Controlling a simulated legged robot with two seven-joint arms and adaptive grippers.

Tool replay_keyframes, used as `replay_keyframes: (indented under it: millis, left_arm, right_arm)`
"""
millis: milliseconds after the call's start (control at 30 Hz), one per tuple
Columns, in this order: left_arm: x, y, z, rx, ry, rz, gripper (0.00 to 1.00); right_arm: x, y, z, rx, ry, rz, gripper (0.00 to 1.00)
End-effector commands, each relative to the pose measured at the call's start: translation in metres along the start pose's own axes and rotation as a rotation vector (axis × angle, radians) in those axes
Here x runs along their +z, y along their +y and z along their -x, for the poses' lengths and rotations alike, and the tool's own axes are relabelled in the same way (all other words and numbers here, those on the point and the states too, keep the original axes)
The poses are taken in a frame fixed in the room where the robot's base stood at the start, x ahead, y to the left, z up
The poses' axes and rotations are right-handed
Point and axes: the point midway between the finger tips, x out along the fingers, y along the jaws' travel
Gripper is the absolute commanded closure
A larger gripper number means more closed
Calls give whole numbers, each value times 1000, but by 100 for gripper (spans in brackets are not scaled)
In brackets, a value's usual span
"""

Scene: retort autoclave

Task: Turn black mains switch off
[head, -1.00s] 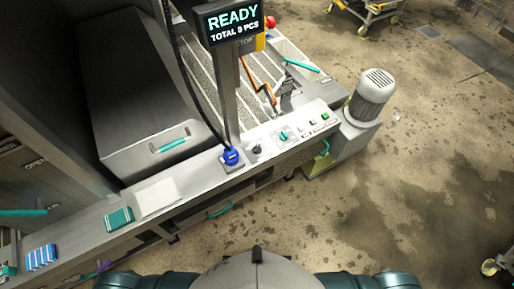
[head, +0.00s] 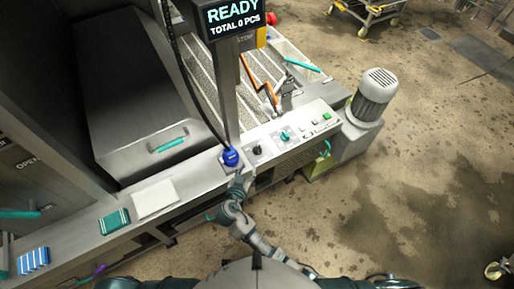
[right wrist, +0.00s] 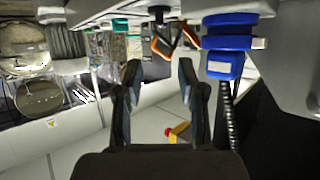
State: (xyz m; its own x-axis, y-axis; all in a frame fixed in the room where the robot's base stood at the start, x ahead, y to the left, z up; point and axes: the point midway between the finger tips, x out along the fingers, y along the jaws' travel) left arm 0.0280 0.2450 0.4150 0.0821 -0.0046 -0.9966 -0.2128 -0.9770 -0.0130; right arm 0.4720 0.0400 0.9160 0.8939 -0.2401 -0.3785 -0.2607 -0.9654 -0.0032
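The black switch (head: 258,150) is a small dark knob on the light console panel (head: 318,113), between a blue plug (head: 231,157) and a teal knob (head: 285,136). In the right wrist view a dark knob that looks like it (right wrist: 159,13) shows at the top, beyond the fingertips. My right gripper (head: 242,176) is just in front of the console edge, near the blue plug and left of the switch. In the right wrist view its two fingers (right wrist: 158,72) are apart with nothing between them. It does not touch the switch. My left gripper is not in view.
A display post (head: 228,90) rises behind the blue plug, with a black cable beside it. The blue plug (right wrist: 228,45) is close to the right finger in the right wrist view. A grey motor (head: 373,95) stands at the console's right end. Floor in front is clear.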

Motion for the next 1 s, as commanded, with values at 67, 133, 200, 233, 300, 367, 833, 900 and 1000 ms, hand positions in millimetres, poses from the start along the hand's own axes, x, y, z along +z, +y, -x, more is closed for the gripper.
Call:
replay_keyframes:
  millis: [67, 133, 200, 233, 300, 367, 833, 900, 1000]
  left_arm:
    - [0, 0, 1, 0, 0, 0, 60]
    - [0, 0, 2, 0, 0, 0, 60]
    - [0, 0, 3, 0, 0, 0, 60]
    - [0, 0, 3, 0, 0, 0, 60]
    - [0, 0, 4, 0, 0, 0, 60]
    - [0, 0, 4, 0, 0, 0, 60]
    - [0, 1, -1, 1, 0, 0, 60]
    - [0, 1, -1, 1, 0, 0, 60]
    - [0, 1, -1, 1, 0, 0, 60]
  right_arm:
    - [-1, 0, -14, 2, 1, 4, 60]
    - [-1, 0, -29, 3, 2, 7, 60]
    - [-1, 0, -46, 4, 1, 7, 60]
    - [-1, 0, -53, 4, 1, 7, 60]
    - [0, -1, -70, 3, 0, 9, 60]
    - [0, -1, -85, 3, 0, 9, 60]
    - [2, 0, -160, 1, -3, 5, 60]
    - [2, 0, -162, 0, -3, 4, 60]
    - [2, 0, -163, 0, -4, 4, 60]
